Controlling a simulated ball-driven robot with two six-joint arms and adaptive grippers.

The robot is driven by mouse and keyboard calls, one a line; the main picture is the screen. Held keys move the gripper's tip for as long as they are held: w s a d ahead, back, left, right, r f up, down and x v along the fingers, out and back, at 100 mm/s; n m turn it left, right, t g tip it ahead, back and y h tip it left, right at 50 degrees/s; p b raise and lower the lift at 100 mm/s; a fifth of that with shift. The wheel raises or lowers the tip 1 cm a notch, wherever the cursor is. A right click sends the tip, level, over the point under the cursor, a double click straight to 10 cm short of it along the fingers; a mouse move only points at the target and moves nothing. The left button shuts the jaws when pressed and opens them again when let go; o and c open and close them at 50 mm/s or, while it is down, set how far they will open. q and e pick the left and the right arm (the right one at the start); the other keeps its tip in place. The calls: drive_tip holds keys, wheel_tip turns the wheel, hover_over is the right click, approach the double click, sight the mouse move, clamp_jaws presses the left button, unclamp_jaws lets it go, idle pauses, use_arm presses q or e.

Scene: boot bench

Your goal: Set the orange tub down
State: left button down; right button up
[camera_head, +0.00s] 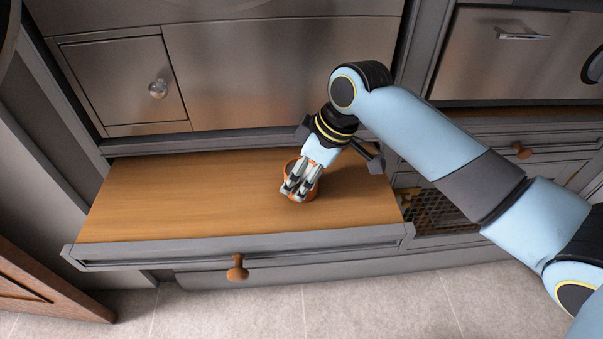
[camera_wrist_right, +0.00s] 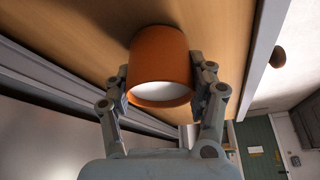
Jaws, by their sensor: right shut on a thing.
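The orange tub (camera_head: 317,187) is at the wooden surface (camera_head: 190,195) of a pulled-out drawer, right of its middle. In the right wrist view the tub (camera_wrist_right: 160,62) is between the two fingers, with its pale inside showing at the near end. My right gripper (camera_head: 298,190) is shut on the tub, one finger on each side, and covers much of it in the head view. The tub looks to be on or just over the wood; I cannot tell whether it touches. My left gripper is not in view.
The drawer's grey front edge (camera_head: 255,245) has a round wooden knob (camera_head: 238,268). Bare wood lies left of the tub. Metal cabinet fronts (camera_head: 270,70) stand behind the drawer. A mesh panel (camera_head: 435,212) is to the right, and pale floor tiles (camera_head: 380,300) lie in front.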

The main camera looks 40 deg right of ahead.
drive_tip(key=shift+f, duration=0.1)
drive_tip(key=o, duration=1.1)
drive_tip(key=shift+c, duration=0.2)
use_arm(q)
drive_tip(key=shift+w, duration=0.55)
use_arm(e)
drive_tip(key=o, duration=0.3)
use_arm(q)
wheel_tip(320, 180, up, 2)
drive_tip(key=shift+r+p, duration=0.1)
drive_tip(key=shift+p, duration=0.9)
use_arm(e)
drive_tip(key=v, duration=1.2)
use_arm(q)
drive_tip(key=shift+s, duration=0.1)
